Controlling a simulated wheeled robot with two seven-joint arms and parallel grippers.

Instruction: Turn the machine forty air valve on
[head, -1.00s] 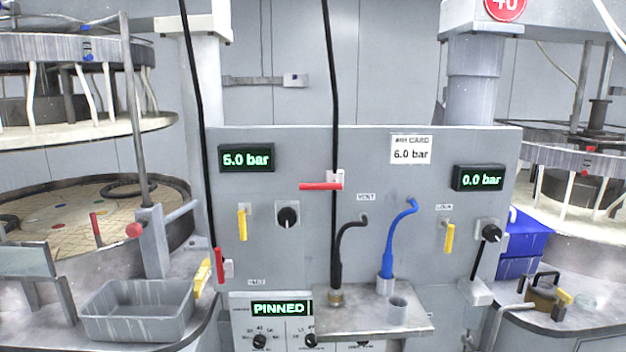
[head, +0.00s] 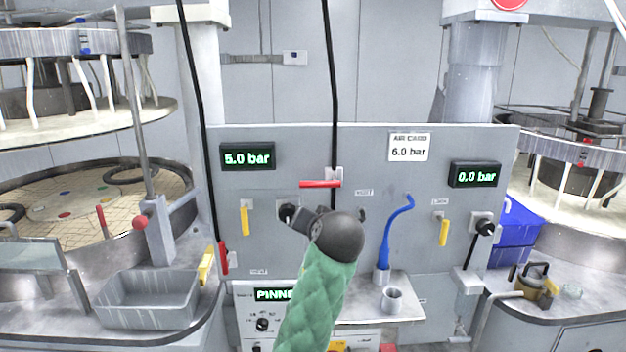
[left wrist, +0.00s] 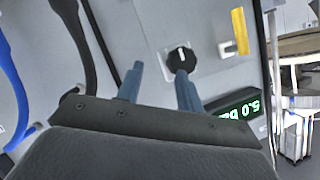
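The grey panel (head: 374,230) carries a left display (head: 247,157) reading 5.0 bar and a right display (head: 475,174) reading 0.0 bar. Below the left one are a yellow handle (head: 244,220) and a black knob (head: 287,211); below the right one are another yellow handle (head: 444,232) and black knob (head: 486,227). A red lever (head: 320,184) lies horizontal; another red lever (head: 224,258) hangs upright at left. My left gripper (head: 301,221) is before the left knob. In the left wrist view its fingers (left wrist: 159,86) are apart and empty, one near the knob (left wrist: 182,58). My right gripper is out of view.
A ledge (head: 367,307) with a blue hose (head: 388,240) and cup (head: 392,299) juts from the panel. A grey tray (head: 150,299) stands left, a brass pot (head: 530,285) right. A red round sign (head: 509,3) is cut off at top right. An air card (head: 409,147) reads 6.0 bar.

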